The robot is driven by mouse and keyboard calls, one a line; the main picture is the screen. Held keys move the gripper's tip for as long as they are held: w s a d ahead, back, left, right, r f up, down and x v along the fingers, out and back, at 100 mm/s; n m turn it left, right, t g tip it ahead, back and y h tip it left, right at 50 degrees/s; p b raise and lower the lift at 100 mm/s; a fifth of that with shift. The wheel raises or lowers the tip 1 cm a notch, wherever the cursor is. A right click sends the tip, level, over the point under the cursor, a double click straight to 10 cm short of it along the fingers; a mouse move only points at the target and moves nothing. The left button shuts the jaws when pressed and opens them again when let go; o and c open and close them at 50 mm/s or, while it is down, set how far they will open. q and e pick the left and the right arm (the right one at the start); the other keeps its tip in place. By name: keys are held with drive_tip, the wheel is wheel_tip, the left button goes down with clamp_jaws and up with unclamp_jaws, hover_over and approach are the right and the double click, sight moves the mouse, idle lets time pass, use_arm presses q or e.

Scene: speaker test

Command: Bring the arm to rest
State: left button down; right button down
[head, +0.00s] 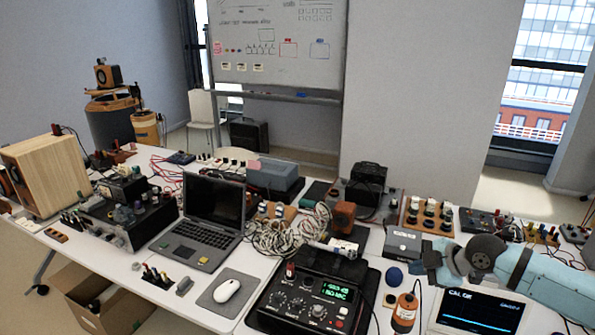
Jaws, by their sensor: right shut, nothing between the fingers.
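My right arm (550,279) is light blue with dark grey joints and comes in from the right edge, over the right part of the table. My right gripper (422,265) is at its left end, pointing left, above the crowded bench next to a grey box (402,244). It is small and dark in the picture; it is shut and holds nothing. My left gripper is not in view.
Below the right arm are a lit screen (478,312) and an orange-and-black bottle-like item (405,312). A black instrument (312,300), tangled cables (285,234), a laptop (205,225) and a mouse (226,290) crowd the white table. A wooden speaker (50,172) stands far left.

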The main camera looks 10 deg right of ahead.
drive_tip(key=s+a+f+m+t+y, duration=0.1)
drive_tip(key=s+a+f+m, duration=0.1)
drive_tip(key=s+a+f, duration=0.35)
drive_tip(key=s+a+f+m+t, duration=0.1)
drive_tip(key=s+a+f+m, duration=0.2)
drive_tip(key=a+f, duration=0.5)
drive_tip(key=s+a+f+m+t+h, duration=0.1)
drive_tip(key=s+f+m, duration=0.3)
drive_tip(key=s, duration=0.5)
drive_tip(key=s+a+f+m+t+h, duration=0.1)
drive_tip(key=s+a+f+m+h, duration=0.1)
drive_tip(key=s+f+m, duration=0.3)
drive_tip(key=s, duration=0.4)
drive_tip(key=shift+f+h, duration=0.25)
drive_tip(key=shift+h, duration=0.15)
